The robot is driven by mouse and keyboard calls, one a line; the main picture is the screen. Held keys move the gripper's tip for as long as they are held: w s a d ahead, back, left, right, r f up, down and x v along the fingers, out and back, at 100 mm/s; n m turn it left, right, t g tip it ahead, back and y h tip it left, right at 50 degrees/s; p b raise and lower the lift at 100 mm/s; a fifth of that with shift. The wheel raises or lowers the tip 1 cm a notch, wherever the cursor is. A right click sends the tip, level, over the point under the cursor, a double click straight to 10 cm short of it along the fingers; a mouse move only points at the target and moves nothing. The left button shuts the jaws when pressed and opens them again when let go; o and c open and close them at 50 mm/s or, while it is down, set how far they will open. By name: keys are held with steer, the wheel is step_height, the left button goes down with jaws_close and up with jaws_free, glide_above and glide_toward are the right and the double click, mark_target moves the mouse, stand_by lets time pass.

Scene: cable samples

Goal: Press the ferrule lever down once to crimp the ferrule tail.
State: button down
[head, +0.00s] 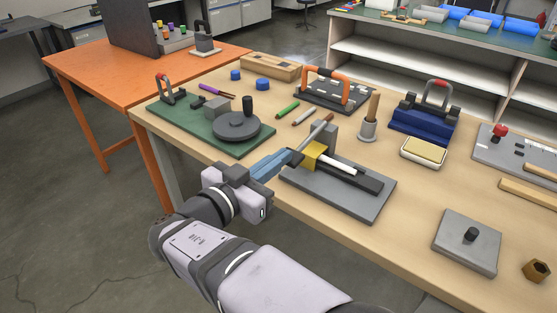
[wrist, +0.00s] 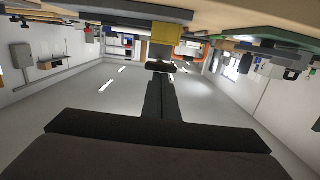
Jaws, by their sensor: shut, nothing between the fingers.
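A grey bench fixture (head: 345,200) holds a yellow block (head: 314,155) and a white rod (head: 337,166), which looks like the ferrule tail. A grey lever bar (head: 318,130) slopes up and to the right over the fixture, in front of a grey upright block. My gripper (head: 294,157) is shut and empty, its dark fingertips close to the lever bar's lower end and left of the yellow block. I cannot tell whether they touch the bar. In the wrist view my shut fingertips (wrist: 159,66) lie just below the yellow block (wrist: 166,32).
A green board (head: 225,146) with a round dark disc stands to the left. Behind are an orange-handled tool (head: 325,90), a wooden peg in a cup (head: 369,125) and a blue press (head: 423,125).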

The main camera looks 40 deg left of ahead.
steer(key=shift+f, duration=0.45)
steer(key=s+r+b, duration=0.1)
steer(key=s+r, duration=0.5)
steer(key=s, duration=0.4)
steer(key=shift+s, duration=0.2)
steer(key=shift+r, duration=0.1)
stand_by(0.6)
